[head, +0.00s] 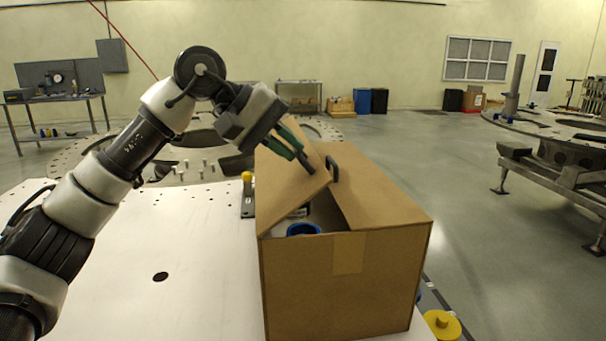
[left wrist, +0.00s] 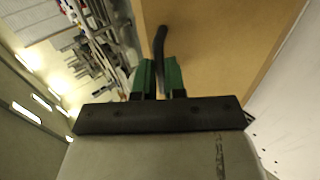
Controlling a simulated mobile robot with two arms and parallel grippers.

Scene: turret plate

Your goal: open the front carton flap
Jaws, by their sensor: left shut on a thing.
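The brown cardboard carton (head: 347,285) stands on the white table. Its left flap (head: 289,184) is raised and tilted, leaving a gap over the carton's opening. The right flap (head: 377,190) lies flat across the top, and a black handle (head: 333,169) stands near its inner edge. My left gripper (head: 301,160) is over the raised flap, its green fingers shut on a black handle. In the left wrist view this flap handle (left wrist: 159,45) runs between the fingers, with the brown flap (left wrist: 215,40) behind. My right gripper is out of view.
A blue round thing (head: 303,229) shows inside the carton through the gap. A yellow-topped fixture (head: 247,178) stands just left of the carton, and a yellow knob (head: 441,324) is at its lower right. The white table (head: 190,270) is mostly clear left of the carton.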

